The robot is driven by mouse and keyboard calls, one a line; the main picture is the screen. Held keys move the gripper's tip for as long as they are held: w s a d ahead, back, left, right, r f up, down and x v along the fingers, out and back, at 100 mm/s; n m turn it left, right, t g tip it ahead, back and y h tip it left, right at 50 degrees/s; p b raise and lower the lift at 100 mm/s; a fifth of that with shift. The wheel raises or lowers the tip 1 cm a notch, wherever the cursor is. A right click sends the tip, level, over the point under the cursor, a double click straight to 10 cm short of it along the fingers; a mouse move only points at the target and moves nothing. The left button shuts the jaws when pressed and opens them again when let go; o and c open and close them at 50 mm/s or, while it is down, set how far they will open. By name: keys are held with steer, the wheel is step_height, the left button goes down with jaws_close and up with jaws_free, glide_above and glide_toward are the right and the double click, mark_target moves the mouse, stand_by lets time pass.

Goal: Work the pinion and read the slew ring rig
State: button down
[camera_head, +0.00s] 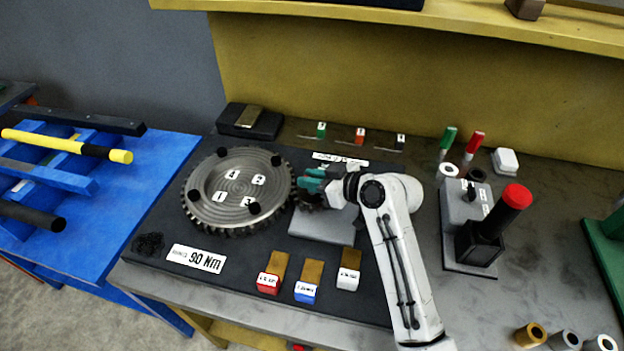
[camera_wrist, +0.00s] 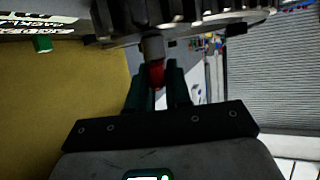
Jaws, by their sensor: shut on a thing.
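The slew ring (camera_head: 193,222) is a large grey toothed disc lying on a dark board, with number labels 1 to 4 and dark studs on its face. A small dark pinion (camera_head: 306,204) sits at its right edge, mostly hidden by my gripper (camera_head: 314,184). Its teeth look close to the ring's; I cannot tell if they touch. In the wrist view, my gripper (camera_wrist: 158,85) is shut on a grey post with a red part (camera_wrist: 154,50) below the dark gear (camera_wrist: 205,22). A "90 Nm" plate (camera_head: 197,259) lies in front of the ring.
Red (camera_head: 268,283), blue (camera_head: 305,292) and white (camera_head: 348,279) labelled blocks stand along the board's front. Small green, red and black tags stand behind. A red-topped black device (camera_head: 488,235) stands right of my arm. A blue rack (camera_head: 160,165) is at left.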

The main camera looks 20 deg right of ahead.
steer(key=n+y+b, duration=0.1)
steer(key=n+g+y+b, duration=0.1)
steer(key=b, duration=0.1)
steer(key=shift+w+d+f+g, duration=0.1)
steer(key=shift+f+g, duration=0.1)
steer(key=shift+g, duration=0.1)
steer(key=shift+r+n+g+y+b, duration=0.2)
steer(key=shift+n+g+y+b, duration=0.5)
steer(key=shift+n, duration=0.3)
steer(key=c, duration=1.1)
jaws_free()
steer(key=shift+c, duration=0.2)
steer(key=b+v, duration=0.1)
steer(key=v, duration=0.9)
steer(key=shift+s+d, duration=0.25)
steer(key=shift+s, duration=0.05)
steer(key=shift+r, duration=0.1)
